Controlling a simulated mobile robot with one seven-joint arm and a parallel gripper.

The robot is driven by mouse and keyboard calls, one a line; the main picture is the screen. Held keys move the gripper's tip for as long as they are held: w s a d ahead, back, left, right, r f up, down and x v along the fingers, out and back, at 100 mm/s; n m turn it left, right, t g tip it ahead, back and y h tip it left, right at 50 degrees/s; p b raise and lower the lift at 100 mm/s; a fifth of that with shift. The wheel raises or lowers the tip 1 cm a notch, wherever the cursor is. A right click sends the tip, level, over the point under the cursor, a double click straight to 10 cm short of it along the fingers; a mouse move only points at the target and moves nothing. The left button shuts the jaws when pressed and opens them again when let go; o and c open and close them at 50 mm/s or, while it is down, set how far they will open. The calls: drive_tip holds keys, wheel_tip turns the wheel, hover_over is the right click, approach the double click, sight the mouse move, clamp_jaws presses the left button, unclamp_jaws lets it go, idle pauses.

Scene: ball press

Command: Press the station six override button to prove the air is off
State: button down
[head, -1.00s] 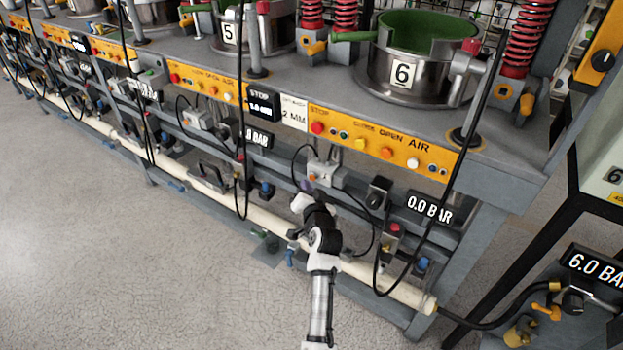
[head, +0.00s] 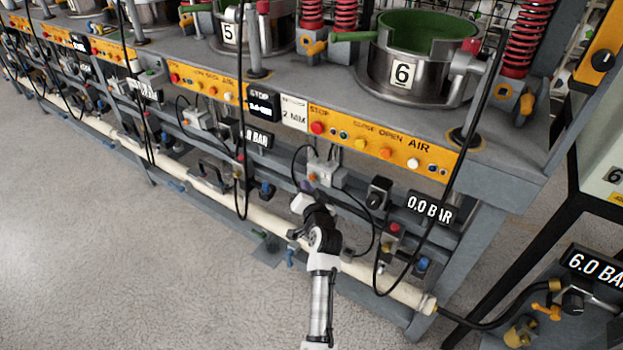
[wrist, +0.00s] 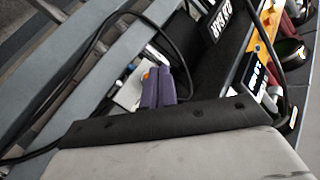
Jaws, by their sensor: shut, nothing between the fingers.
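The grey valve block (head: 328,172) hangs under station six, below its yellow panel. In the wrist view the pale block (wrist: 130,92) carries a small orange button (wrist: 146,75), partly covered by my fingers. I take this as the override button; its label cannot be read. My gripper (head: 305,187) is shut and empty, just left of the block in the head view. Its purple fingertips (wrist: 158,84) show side by side at the block in the wrist view. I cannot tell whether they touch the button. The station six display (head: 431,208) reads 0.0 BAR.
The yellow panel (head: 400,156) with several buttons is above. The black hose (head: 374,240) loops close to my arm, and a pale pipe (head: 400,291) runs below. A 6.0 BAR display (head: 592,268) is at the lower right. The floor on the left is clear.

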drive_tip(key=shift+w, duration=0.1)
drive_tip(key=shift+w+d, duration=0.25)
drive_tip(key=shift+w+d+b, duration=0.3)
drive_tip(key=shift+w+b, duration=0.1)
drive_tip(key=shift+b, duration=0.15)
idle(0.8)
idle(0.3)
drive_tip(key=shift+s+a+p, duration=0.45)
drive_tip(key=shift+s+a, duration=0.05)
drive_tip(key=shift+s, duration=0.25)
drive_tip(key=shift+s+a+p, duration=0.6)
drive_tip(key=shift+s+a, duration=0.15)
drive_tip(key=shift+s, duration=0.25)
drive_tip(key=shift+s+a+p, duration=0.6)
drive_tip(key=shift+s+a, duration=0.15)
drive_tip(key=shift+s, duration=0.25)
